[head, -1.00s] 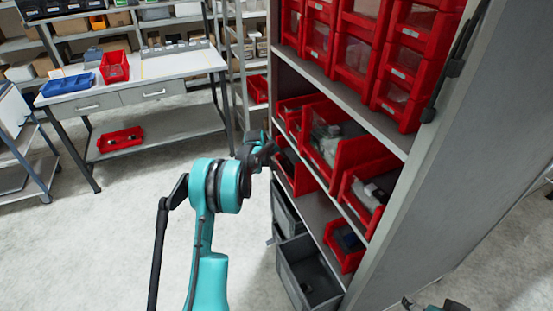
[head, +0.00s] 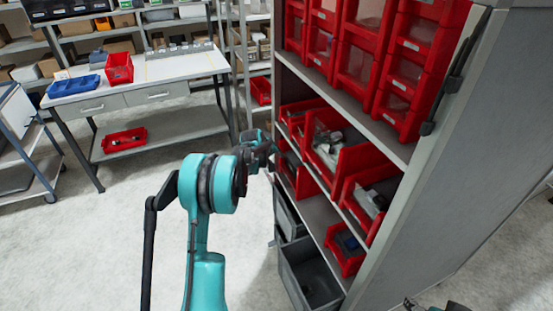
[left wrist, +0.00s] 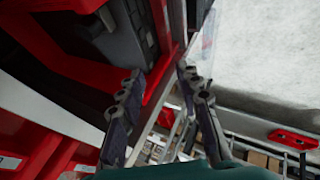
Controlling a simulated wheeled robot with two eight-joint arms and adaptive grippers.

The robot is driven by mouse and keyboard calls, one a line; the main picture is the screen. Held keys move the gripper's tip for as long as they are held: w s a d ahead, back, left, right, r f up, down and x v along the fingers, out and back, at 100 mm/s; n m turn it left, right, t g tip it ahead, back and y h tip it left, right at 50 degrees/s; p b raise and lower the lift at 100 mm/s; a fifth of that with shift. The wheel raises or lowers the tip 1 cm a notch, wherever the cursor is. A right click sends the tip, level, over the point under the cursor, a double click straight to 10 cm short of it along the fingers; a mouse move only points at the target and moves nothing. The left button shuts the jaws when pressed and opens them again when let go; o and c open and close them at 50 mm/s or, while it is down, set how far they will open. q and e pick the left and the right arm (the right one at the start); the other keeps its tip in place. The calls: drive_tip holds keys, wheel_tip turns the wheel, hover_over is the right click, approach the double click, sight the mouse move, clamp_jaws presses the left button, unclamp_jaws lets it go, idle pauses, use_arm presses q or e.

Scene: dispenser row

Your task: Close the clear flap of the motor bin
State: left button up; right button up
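Red bins stand on the shelves in the head view. A middle-shelf red bin (head: 352,163) holds grey, motor-like parts (head: 330,147); I cannot tell for sure that it is the motor bin. My left gripper (head: 270,150) is at the shelf's left front edge, beside the middle bins. In the left wrist view its two fingers (left wrist: 160,72) are apart, with a red bin edge (left wrist: 158,85) showing between them. A clear, flap-like sheet (left wrist: 208,42) shows just beyond the right finger. Whether a finger touches it cannot be told. My right gripper (head: 435,305) is barely in view, at the bottom edge.
Clear-fronted red bins (head: 365,50) fill the upper shelf. A grey side panel (head: 470,150) bounds the rack on the right. Grey bins (head: 305,275) stand low, one pulled out. A workbench (head: 165,68) is at the back left. The floor (head: 90,240) left of my arm is clear.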

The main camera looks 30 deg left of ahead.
use_arm(q)
drive_tip(key=p+v, duration=0.1)
drive_tip(key=v, duration=0.2)
drive_tip(key=shift+s+r, duration=0.1)
idle(0.3)
drive_tip(key=shift+r, duration=0.1)
drive_tip(key=v, duration=1.1)
drive_tip(key=shift+s+r, duration=0.25)
drive_tip(key=shift+r, duration=0.1)
